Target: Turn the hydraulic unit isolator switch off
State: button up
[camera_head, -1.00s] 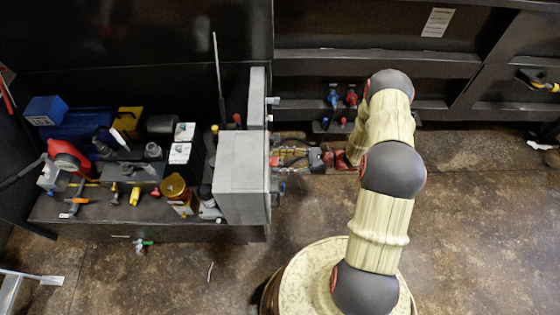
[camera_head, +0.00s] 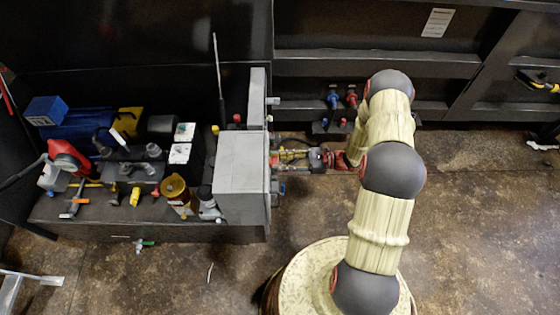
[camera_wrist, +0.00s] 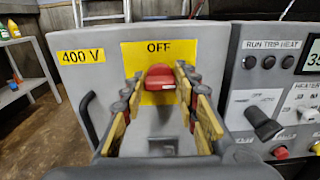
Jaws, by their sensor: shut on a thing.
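The red isolator switch handle (camera_wrist: 161,77) sits on a yellow plate marked OFF (camera_wrist: 157,50) on a grey box (camera_wrist: 210,50). My gripper (camera_wrist: 160,84) has its yellow-padded fingers closed on both sides of the red handle, at its tips. In the head view, my gripper (camera_head: 292,155) reaches left to the right side of the same grey box (camera_head: 240,180). The handle itself is hidden in the head view, and its exact turn angle is hard to tell.
A yellow 400 V label (camera_wrist: 81,57) is left of the switch. A panel with a black knob (camera_wrist: 262,122) stands close on the right. The bench (camera_head: 110,225) holds tools and a blue motor (camera_head: 85,125). Floor below the gripper is clear.

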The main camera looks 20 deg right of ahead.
jog(key=shift+n, duration=0.4)
jog(key=shift+s+a+f+n+b, duration=0.1)
jog(key=shift+n+b, duration=1.05)
jog(key=shift+n, duration=1.7)
jog(key=shift+s+d+f+n+b, duration=0.15)
jog(key=shift+n+b, duration=1.05)
jog(key=shift+n, duration=1.6)
jog(key=shift+w+a+f+n+b, duration=0.15)
jog(key=shift+n+b, duration=1)
jog(key=shift+n, duration=1.7)
jog(key=shift+s+r, duration=0.1)
jog(key=shift+s, duration=0.05)
jog(key=o, duration=1.1)
